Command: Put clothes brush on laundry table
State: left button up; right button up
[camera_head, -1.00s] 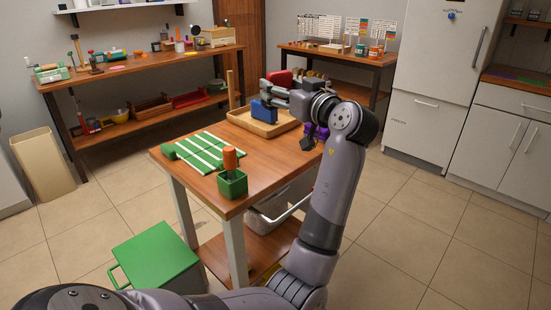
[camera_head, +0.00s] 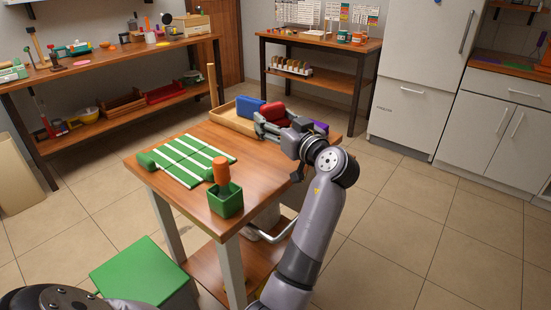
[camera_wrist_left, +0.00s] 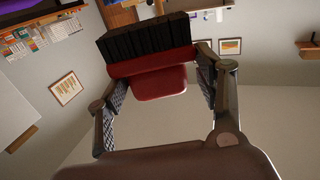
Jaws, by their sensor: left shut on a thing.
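The clothes brush, with a red back and handle and black bristles, sits between the fingers of my left gripper in the left wrist view (camera_wrist_left: 150,62). My left gripper (camera_wrist_left: 158,100) is shut on it. In the head view, the left gripper (camera_head: 260,124) is low over the right back part of a wooden table (camera_head: 200,206), beside a tray. The red brush (camera_head: 273,112) shows just behind the fingers. Whether it touches the table or tray is hidden. I cannot be sure this table is the laundry table. My right gripper is out of view.
The wooden tray (camera_head: 222,117) holds a blue object (camera_head: 251,107). A striped green mat (camera_head: 188,159) and a green pot (camera_head: 225,199) with an orange-topped item stand nearer. A purple object (camera_head: 320,127) lies right of the gripper. A green box (camera_head: 143,270) is on the floor.

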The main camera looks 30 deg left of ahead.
pick_arm(q)
notch_tip(320, 180, down, 9)
jog(key=shift+f+b, duration=0.2)
jog(key=shift+b, duration=0.2)
jog(key=shift+f, duration=0.5)
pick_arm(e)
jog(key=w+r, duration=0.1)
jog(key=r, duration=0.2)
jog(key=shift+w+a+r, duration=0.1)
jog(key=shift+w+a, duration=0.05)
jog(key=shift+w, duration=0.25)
pick_arm(q)
jog(key=shift+f, duration=0.1)
jog(key=o, duration=1.1)
jog(key=shift+o, duration=0.3)
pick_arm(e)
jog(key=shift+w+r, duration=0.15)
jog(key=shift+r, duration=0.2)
